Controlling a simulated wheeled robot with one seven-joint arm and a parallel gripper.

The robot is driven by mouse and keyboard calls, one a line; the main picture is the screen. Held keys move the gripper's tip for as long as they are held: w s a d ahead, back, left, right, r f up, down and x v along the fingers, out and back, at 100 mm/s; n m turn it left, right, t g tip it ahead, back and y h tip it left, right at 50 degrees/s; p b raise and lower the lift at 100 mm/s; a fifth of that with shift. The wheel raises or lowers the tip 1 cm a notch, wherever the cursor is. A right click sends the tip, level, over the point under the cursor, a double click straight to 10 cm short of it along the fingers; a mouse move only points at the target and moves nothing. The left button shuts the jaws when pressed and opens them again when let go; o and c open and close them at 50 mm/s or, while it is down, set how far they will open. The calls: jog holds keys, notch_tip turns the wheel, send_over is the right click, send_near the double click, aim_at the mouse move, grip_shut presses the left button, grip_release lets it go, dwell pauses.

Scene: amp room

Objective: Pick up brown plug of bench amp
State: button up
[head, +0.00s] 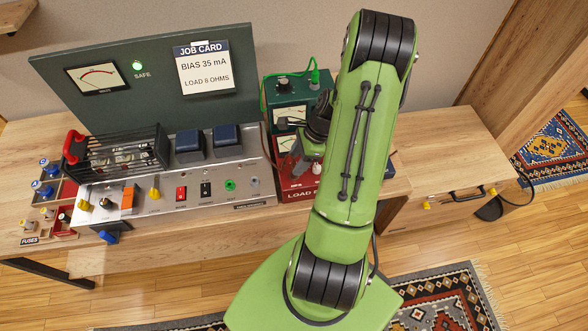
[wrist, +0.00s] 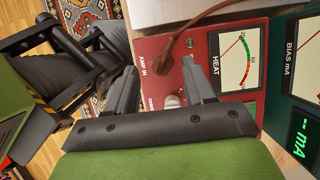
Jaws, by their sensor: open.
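The brown plug (wrist: 162,63) shows in the wrist view at the face of the red load box (wrist: 150,45), by the "AMP IN" label. Its brown cable (wrist: 192,33) curves up and to the right. My gripper (wrist: 160,66) is open, with one finger on each side of the plug. I cannot tell whether the fingers touch it. In the head view my gripper (head: 309,158) is at the red load box (head: 300,191), right of the bench amp (head: 190,185), and my arm hides part of this spot. The plug is not clear there.
A green meter box (head: 290,107) with a green cable stands behind the red box. A grey back panel (head: 150,65) carries a job card (head: 203,66). Fuse trays (head: 50,215) sit at the left. A lower wooden cabinet (head: 450,150) with a clear top is at the right.

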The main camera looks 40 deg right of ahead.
aim_at(295, 163)
jog(key=x, duration=0.3)
jog(key=shift+w+f, duration=0.1)
jog(key=shift+f, duration=0.05)
jog(key=shift+c, duration=0.3)
grip_shut()
